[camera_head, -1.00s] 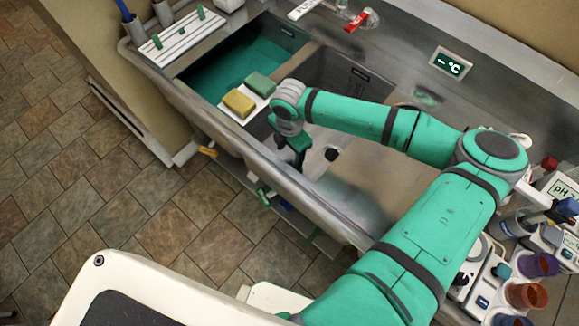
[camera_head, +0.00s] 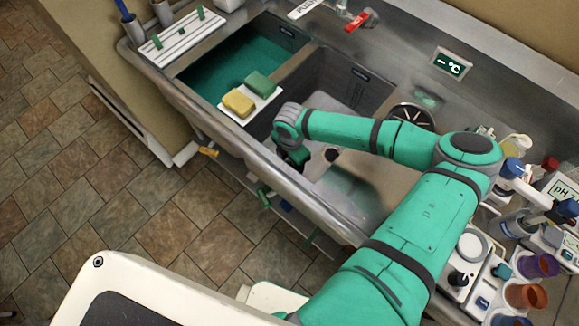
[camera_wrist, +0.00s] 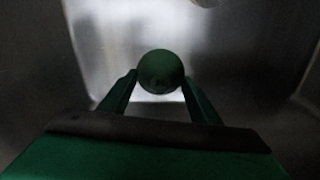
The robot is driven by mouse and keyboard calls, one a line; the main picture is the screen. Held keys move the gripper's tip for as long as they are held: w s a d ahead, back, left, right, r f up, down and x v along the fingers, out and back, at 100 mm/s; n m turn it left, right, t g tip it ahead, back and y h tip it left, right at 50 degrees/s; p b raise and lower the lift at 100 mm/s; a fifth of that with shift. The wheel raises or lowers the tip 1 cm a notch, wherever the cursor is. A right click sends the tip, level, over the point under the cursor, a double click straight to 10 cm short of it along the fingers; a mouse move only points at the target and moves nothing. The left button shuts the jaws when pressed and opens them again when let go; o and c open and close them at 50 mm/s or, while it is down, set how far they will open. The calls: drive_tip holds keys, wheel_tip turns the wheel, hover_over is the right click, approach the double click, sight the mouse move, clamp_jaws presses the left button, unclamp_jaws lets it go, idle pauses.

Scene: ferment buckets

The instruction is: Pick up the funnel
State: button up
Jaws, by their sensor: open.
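My gripper (camera_head: 301,160) reaches down into the steel sink, near its front wall. In the wrist view my gripper (camera_wrist: 160,82) has its two green fingers apart. A dark green round thing (camera_wrist: 159,68) shows between and just beyond the fingertips. It could be the funnel seen from above, but the dim picture does not settle this. Whether the fingers touch it cannot be told. In the head view my wrist hides the spot beneath it, and I make out no clear funnel there.
The sink's front rim (camera_head: 333,210) runs close beside my gripper. A white tray with a yellow sponge (camera_head: 239,102) and a green sponge (camera_head: 261,84) lies left of my wrist. A dark knob-like thing (camera_head: 332,155) is just right of my gripper. Cups and instruments crowd the right counter.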

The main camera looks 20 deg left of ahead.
sight(291, 163)
drive_tip(key=shift+s+d, duration=0.1)
drive_tip(key=c, duration=1.1)
drive_tip(key=shift+s, duration=0.15)
drive_tip(key=r, duration=0.9)
drive_tip(key=shift+w+r, duration=0.1)
drive_tip(key=shift+w, duration=0.1)
clamp_jaws()
drive_tip(key=shift+d+r, duration=0.1)
drive_tip(key=shift+r, duration=0.3)
drive_tip(key=shift+s, duration=0.1)
drive_tip(key=shift+a, duration=0.2)
